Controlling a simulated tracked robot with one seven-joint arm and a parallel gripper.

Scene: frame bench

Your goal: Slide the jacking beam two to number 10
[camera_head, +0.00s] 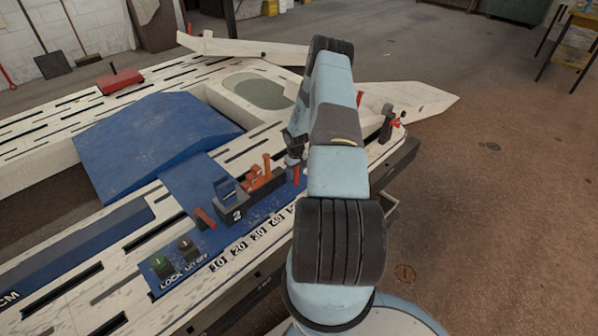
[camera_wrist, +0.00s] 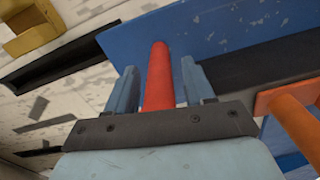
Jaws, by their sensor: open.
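A dark block marked 2 (camera_head: 237,215), with a blue top, stands on the blue strip in the head view, behind a number scale (camera_head: 258,235). Its exact mark cannot be told. The 10 (camera_head: 218,264) is at the scale's lower left end. An orange handle (camera_head: 267,163) rises just right of the block. My gripper (camera_head: 295,158) is right of that handle, over a red upright handle (camera_head: 296,175). In the wrist view my gripper (camera_wrist: 160,75) is open, with the red handle (camera_wrist: 157,78) between its fingers and an orange knob (camera_wrist: 293,112) to the right.
A blue ramp (camera_head: 150,145) lies across the bench (camera_head: 105,237). A red lever (camera_head: 205,217) and the green (camera_head: 160,262) and black (camera_head: 185,243) buttons sit left of the block. A red clamp (camera_head: 120,80) is at the back. Open floor (camera_head: 500,220) is on the right.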

